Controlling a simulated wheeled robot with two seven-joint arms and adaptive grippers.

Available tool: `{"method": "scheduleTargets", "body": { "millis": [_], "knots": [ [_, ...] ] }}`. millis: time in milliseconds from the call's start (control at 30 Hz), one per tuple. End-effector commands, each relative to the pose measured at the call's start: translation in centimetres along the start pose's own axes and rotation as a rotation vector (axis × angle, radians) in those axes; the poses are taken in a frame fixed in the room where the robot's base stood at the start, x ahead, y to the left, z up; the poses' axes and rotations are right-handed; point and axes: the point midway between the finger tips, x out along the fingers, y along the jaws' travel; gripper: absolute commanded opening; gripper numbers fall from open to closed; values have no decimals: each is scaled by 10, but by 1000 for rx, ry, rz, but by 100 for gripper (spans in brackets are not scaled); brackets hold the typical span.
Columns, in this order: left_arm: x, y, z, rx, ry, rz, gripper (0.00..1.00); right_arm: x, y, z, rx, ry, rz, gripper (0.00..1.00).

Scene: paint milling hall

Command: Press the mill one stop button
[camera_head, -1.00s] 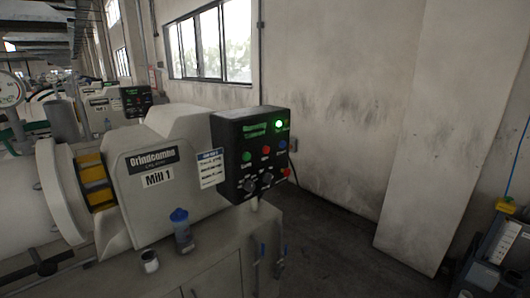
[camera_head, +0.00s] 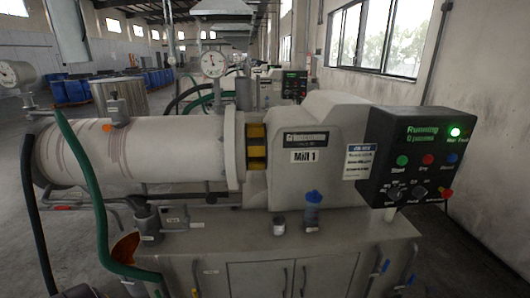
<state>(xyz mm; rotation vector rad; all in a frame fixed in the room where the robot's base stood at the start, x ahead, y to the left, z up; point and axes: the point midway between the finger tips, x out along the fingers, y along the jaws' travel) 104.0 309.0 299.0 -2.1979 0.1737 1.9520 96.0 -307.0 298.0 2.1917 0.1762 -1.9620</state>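The Mill 1 machine (camera_head: 325,175) stands ahead, with a "Mill 1" label on its pale housing. Its black control panel (camera_head: 412,150) is at the right and shows green "Running" text and a lit green lamp (camera_head: 455,132). A row of buttons sits below: a green one (camera_head: 402,161), a red one (camera_head: 427,160) and a blue one (camera_head: 452,159). The green button's label seems to read "Start"; the red one's label is too small to read surely. Black knobs and a red side button (camera_head: 446,193) are lower down. Neither gripper is in view.
A green hose (camera_head: 95,190) hangs at the left. Blue drums (camera_head: 70,92) stand far back. Bare floor shows at right beside the wall.

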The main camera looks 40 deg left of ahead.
Motion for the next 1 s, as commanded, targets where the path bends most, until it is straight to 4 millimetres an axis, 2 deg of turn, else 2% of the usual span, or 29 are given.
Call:
{"method": "scheduleTargets", "body": {
  "millis": [167, 467, 1000],
  "knots": [
    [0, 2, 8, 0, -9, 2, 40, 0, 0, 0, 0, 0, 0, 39],
    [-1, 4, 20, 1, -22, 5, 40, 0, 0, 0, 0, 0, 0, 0],
    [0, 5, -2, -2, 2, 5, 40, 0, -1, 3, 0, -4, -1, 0]
  ]
}}
